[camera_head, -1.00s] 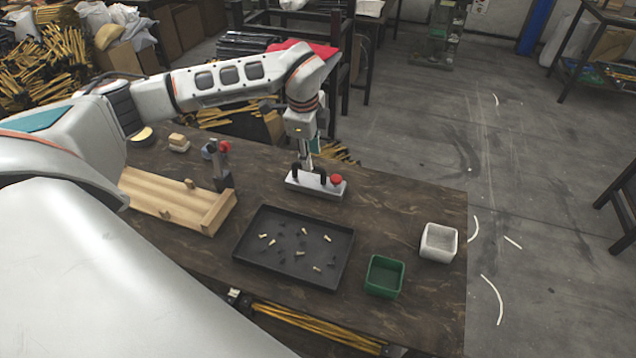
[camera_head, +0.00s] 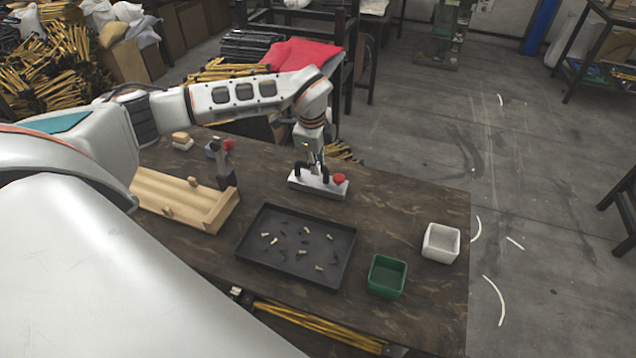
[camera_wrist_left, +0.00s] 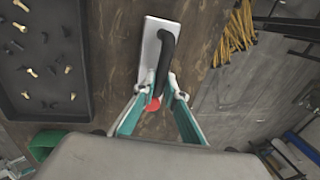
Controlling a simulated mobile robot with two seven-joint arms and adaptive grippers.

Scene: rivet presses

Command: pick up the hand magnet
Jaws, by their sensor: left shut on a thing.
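The hand magnet (camera_head: 318,187) is a pale, flat block with a black handle on top and a red knob at its right end. It sits on the dark wooden table, with no clear gap beneath it. My left gripper (camera_head: 316,168) reaches down from above and is shut on the black handle. In the left wrist view the teal fingers (camera_wrist_left: 160,89) close around the handle near the red knob, which is partly hidden by them. The magnet's pale base (camera_wrist_left: 150,50) shows beyond the fingers. My right gripper is not in view.
A black tray (camera_head: 247,258) with several small rivets lies in front of the magnet. A green bin (camera_head: 387,277) and a white bin (camera_head: 440,243) stand to its right. A wooden fixture (camera_head: 180,201) and a small press (camera_head: 222,160) are at left. The table right of the magnet is clear.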

